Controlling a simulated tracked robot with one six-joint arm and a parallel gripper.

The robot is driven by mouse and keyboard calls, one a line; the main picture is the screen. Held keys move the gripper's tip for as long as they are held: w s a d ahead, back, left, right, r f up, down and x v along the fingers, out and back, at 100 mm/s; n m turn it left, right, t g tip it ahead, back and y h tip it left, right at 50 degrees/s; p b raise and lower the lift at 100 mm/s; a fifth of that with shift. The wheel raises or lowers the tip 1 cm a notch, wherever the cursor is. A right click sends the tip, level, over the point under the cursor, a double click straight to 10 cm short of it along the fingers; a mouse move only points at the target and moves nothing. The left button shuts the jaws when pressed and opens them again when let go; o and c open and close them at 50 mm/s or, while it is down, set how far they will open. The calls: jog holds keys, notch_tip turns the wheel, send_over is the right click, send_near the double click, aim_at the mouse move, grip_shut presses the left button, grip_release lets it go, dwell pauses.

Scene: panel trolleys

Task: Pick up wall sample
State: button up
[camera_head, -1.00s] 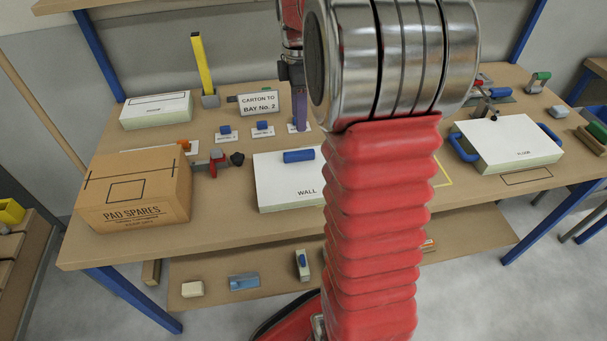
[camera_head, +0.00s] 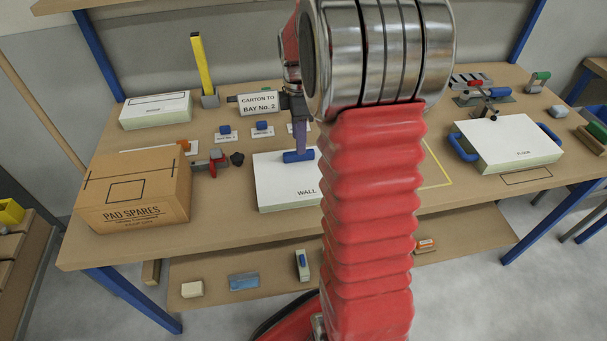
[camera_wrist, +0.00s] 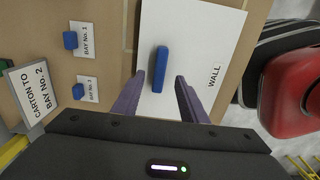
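The wall sample (camera_head: 287,190) is a white panel block marked WALL, lying flat on the workbench with a blue handle (camera_head: 298,156) on top. In the wrist view the panel (camera_wrist: 205,55) fills the middle, and its blue handle (camera_wrist: 160,68) lies between and beyond my two purple fingers. My gripper (camera_wrist: 158,92) is open, with a clear gap on both sides of the handle. In the head view my gripper (camera_head: 302,150) is at the handle; whether it touches cannot be told. My red arm hides the panel's right side.
A PAD SPARES carton (camera_head: 135,190) and a red clamp (camera_head: 215,161) stand left of the panel. A CARTON TO BAY No. 2 sign (camera_head: 259,104) and small blue-handled pieces (camera_head: 262,126) are behind. A floor panel (camera_head: 508,145) lies right, beyond a yellow outline (camera_head: 440,176).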

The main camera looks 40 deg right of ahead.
aim_at(302, 172)
jog(key=shift+f, duration=2.3)
jog(key=shift+c, duration=0.6)
grip_shut()
